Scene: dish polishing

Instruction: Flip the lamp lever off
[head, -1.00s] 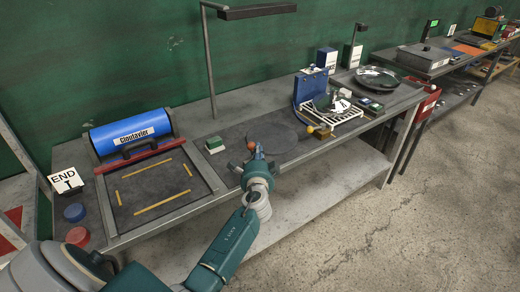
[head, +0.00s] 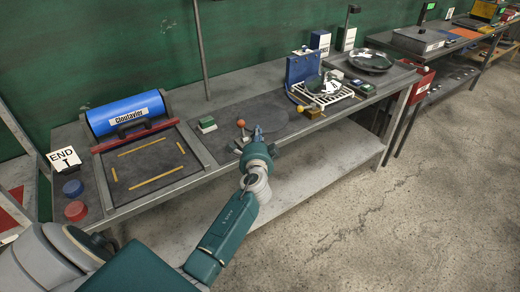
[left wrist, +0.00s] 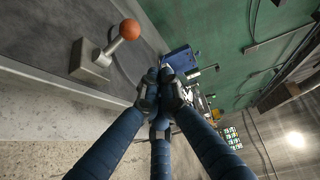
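The lamp lever (head: 241,124) has an orange ball knob and stands near the bench's front edge. In the left wrist view the lever (left wrist: 130,29) shows its ball on a short metal stem, tilted from a grey base block (left wrist: 90,61). My left gripper (head: 258,131) is just right of the knob, apart from it. In the left wrist view its dark fingers (left wrist: 163,86) are closed together with nothing visible between them. The lamp's post (head: 202,55) rises behind the bench; its head is out of view. My right gripper is not in view.
A green and white block (head: 207,125) sits left of the lever. A blue cylinder (head: 128,114) lies at a framed board on the left. A wire rack (head: 323,95) stands to the right. Dark mat (head: 270,116) is bare behind the gripper.

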